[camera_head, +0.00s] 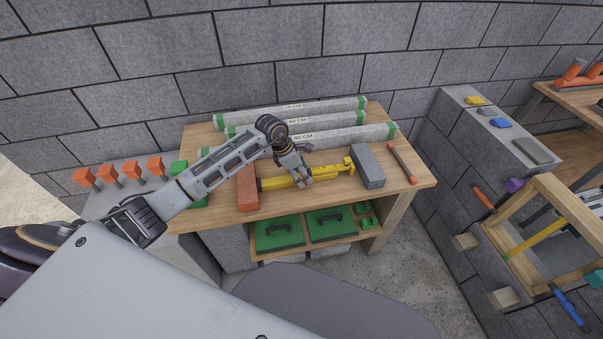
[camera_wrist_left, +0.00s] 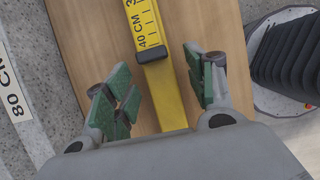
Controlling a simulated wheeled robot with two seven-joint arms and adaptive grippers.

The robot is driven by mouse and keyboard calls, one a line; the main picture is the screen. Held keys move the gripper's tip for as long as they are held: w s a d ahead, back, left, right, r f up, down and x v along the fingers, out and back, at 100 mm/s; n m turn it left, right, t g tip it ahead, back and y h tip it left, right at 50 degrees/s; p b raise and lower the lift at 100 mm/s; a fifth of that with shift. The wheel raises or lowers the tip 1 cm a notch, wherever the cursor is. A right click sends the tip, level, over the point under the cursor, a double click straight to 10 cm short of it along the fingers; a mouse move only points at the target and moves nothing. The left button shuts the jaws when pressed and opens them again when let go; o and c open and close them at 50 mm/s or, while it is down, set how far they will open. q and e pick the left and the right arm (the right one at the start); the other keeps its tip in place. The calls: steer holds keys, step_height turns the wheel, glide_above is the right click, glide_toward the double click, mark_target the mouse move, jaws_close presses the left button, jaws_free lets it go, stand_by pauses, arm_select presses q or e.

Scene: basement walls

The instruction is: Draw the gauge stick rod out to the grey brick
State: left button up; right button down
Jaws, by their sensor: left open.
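The yellow gauge stick (camera_head: 274,183) lies on the wooden workbench between a red brick (camera_head: 247,188) at its left and the grey brick (camera_head: 367,165) at its right. Its yellow right end (camera_head: 348,166) is close to the grey brick; I cannot tell whether they touch. In the left wrist view the stick (camera_wrist_left: 165,92) shows a black band (camera_wrist_left: 151,54) beside a "40 CM" mark. My left gripper (camera_head: 306,177) is over the middle of the stick. In the wrist view its green-padded fingers (camera_wrist_left: 160,92) are open on either side, with visible gaps. My right gripper is not in view.
Grey tubes (camera_head: 290,107) with green ends and centimetre labels lie along the back of the bench. A red-ended rod (camera_head: 402,163) lies right of the grey brick. Green cases (camera_head: 279,232) sit on the lower shelf. A wooden frame (camera_head: 540,225) stands at the right.

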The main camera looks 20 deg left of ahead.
mark_target(289, 178)
arm_select(q)
steer(key=v, duration=1.2)
steer(key=shift+d, duration=0.15)
stand_by(0.4)
